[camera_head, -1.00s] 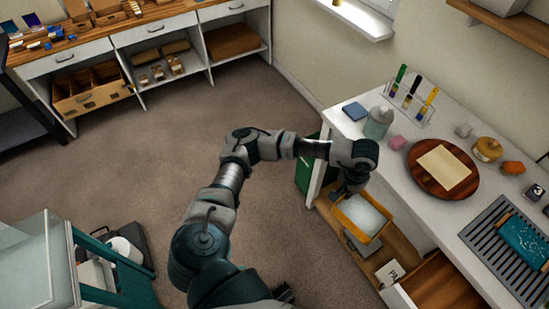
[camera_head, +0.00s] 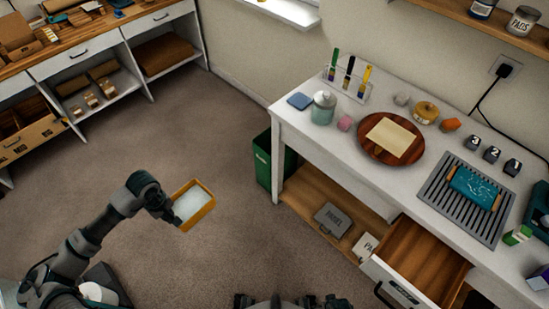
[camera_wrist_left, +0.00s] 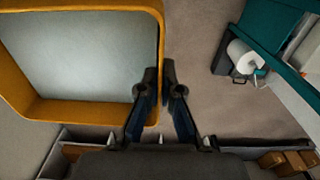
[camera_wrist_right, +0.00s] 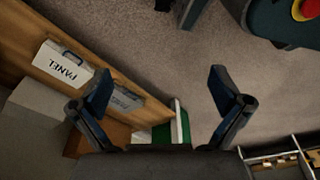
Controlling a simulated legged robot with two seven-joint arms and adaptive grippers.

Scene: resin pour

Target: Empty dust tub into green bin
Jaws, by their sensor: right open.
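The dust tub (camera_head: 186,216), with yellow-orange walls and pale grey-white contents, is held over the open floor in the head view. My left gripper (camera_head: 166,208) is at its left side. In the left wrist view, my left gripper (camera_wrist_left: 160,78) is shut on the rim of the tub (camera_wrist_left: 80,113), one finger on each side of the wall. The green bin (camera_head: 285,163) stands on the floor at the left end of the white bench, right of the tub and apart from it. Part of the bin (camera_wrist_right: 161,133) shows between the fingers of my open, empty right gripper (camera_wrist_right: 162,85).
The white bench (camera_head: 345,150) carries a round wooden board (camera_head: 374,150), a jar (camera_head: 323,108) and a grille (camera_head: 450,212). Its drawer (camera_head: 425,260) stands open. A grey case (camera_head: 332,219) lies on the lower shelf. The carpet between tub and bin is clear.

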